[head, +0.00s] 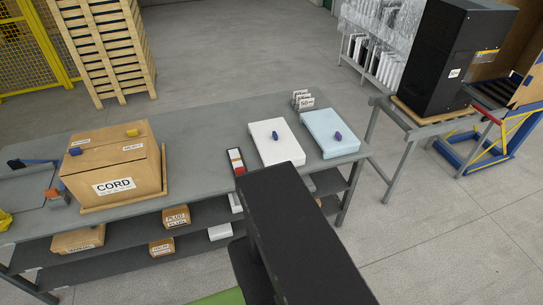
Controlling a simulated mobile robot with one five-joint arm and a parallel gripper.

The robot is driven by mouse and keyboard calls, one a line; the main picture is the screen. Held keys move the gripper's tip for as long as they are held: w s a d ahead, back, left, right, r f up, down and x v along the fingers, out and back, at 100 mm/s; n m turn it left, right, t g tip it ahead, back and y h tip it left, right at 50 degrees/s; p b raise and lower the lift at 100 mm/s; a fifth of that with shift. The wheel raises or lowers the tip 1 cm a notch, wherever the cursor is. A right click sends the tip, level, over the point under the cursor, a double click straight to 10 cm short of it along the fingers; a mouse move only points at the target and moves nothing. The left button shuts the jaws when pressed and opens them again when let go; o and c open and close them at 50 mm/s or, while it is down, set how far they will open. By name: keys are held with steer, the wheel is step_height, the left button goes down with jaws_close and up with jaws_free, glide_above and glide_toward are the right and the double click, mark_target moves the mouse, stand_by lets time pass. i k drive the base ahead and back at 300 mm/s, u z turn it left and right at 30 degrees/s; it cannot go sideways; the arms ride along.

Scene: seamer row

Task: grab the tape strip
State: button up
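No piece is clearly recognisable as the tape strip. A narrow strip-like item (236,161) with white, orange and red patches in a dark surround lies on the grey table (205,133), left of a white box; I cannot tell if it is the tape strip. My dark arm rises from the bottom and covers part of the table's front edge. My gripper is not visible.
The CORD carton (112,187) stands on the table's left. A white box (275,142) and light-blue box (330,133), each topped by a small blue piece, are at right. Lower shelves hold small cartons. A black cabinet (450,60) stands back right. Behind the table is open floor.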

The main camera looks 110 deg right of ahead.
mark_target(236, 161)
steer(key=u, duration=0.05)
steer(key=k, duration=1.6)
steer(key=z, duration=0.8)
steer(key=i, duration=0.95)
steer(key=z, duration=0.05)
